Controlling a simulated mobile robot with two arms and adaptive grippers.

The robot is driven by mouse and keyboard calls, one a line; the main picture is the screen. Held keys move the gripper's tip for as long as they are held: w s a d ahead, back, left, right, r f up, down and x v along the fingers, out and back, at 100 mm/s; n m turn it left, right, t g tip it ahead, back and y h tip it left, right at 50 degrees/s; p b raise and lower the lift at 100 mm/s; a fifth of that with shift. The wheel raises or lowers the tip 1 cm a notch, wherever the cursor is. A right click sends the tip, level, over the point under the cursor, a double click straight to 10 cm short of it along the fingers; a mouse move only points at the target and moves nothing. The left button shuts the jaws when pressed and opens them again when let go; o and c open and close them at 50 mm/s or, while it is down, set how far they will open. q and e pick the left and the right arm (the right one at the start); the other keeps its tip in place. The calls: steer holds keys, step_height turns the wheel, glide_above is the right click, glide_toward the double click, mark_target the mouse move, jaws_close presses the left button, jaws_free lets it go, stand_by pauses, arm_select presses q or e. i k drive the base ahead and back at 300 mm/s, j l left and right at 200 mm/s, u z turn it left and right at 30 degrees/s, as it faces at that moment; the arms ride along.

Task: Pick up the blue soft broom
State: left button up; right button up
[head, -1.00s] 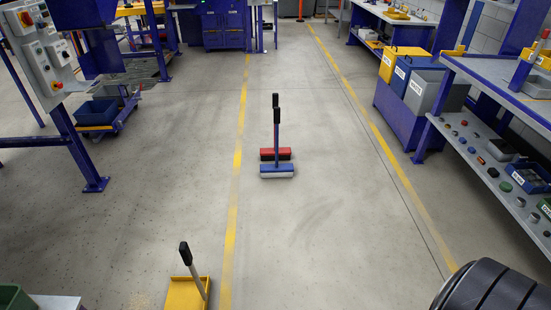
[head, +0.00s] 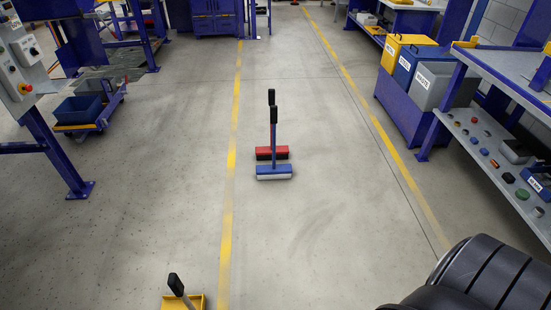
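The blue soft broom (head: 274,171) stands upright on the floor in the middle of the head view. It has a blue head with pale bristles and a handle with a black grip on top. A red broom (head: 280,152) with dark bristles stands just behind it, and the two handles overlap in the picture. A dark ribbed part of my own arm fills the lower right corner. Neither gripper shows in the view.
A yellow dustpan (head: 196,301) with a black-tipped handle is at the bottom left. Yellow, blue and grey bins (head: 431,85) and a shelf bench (head: 497,170) line the right. A blue cart (head: 82,110) stands left. The floor between the yellow lines is clear around the brooms.

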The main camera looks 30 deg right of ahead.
mark_target(274, 171)
steer(key=i+l+z, duration=0.35)
steer(key=i+l, duration=1.3)
